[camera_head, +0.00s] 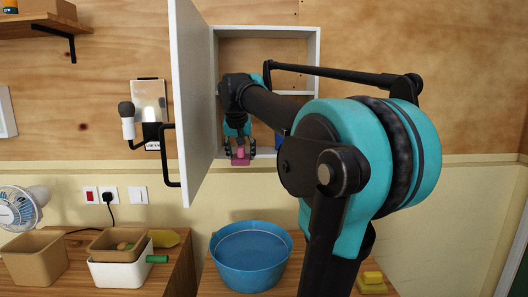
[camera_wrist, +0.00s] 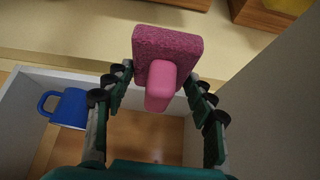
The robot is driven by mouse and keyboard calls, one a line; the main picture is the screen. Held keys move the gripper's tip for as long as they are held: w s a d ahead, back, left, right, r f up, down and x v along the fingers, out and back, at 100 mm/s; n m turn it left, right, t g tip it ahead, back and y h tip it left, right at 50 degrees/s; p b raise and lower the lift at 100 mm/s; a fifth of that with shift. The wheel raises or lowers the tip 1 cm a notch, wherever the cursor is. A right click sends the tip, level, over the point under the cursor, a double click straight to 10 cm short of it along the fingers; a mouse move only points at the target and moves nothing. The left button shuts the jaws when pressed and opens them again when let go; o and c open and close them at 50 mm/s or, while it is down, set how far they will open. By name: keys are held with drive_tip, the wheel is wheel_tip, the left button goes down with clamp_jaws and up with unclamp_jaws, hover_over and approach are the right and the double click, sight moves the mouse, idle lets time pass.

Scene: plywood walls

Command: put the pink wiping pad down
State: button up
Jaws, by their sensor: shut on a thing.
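The pink wiping pad (camera_head: 240,160) is held by my gripper (camera_head: 240,148) in front of the lower part of the open wall cabinet (camera_head: 315,60). In the wrist view the pad (camera_wrist: 168,45) shows a speckled dark pink block with a smooth, lighter pink handle (camera_wrist: 160,88). The fingers of my gripper (camera_wrist: 160,75) are on both sides of the handle and shut on it. The pad touches no surface that I can see. My arm hides much of the cabinet's right side in the head view.
The white cabinet door (camera_head: 192,100) stands open at the left. A blue mug (camera_wrist: 65,107) is in the cabinet. Below, a blue basin (camera_head: 250,262) and a yellow sponge (camera_head: 372,281) stand on wooden tops. Bins (camera_head: 35,258) and a fan (camera_head: 18,208) are at the left.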

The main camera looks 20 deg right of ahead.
drive_tip(key=shift+w+a+r, duration=0.1)
drive_tip(key=shift+a+r, duration=0.05)
drive_tip(key=shift+a, duration=0.05)
drive_tip(key=w+d, duration=0.2)
drive_tip(key=w, duration=0.3)
drive_tip(key=w+d, duration=0.2)
drive_tip(key=w, duration=0.4)
drive_tip(key=w+d, duration=0.2)
drive_tip(key=w, duration=0.3)
drive_tip(key=shift+w+d, duration=0.1)
drive_tip(key=shift+w, duration=0.25)
drive_tip(key=shift+f, duration=0.25)
drive_tip(key=o, duration=1.1)
drive_tip(key=shift+o, duration=0.2)
drive_tip(key=v, duration=0.5)
drive_tip(key=s+a, duration=0.1)
drive_tip(key=s, duration=0.2)
drive_tip(key=s+a, duration=0.2)
drive_tip(key=s, duration=0.2)
drive_tip(key=s+a, duration=0.1)
drive_tip(key=s, duration=0.3)
drive_tip(key=shift+s+a+r, duration=0.15)
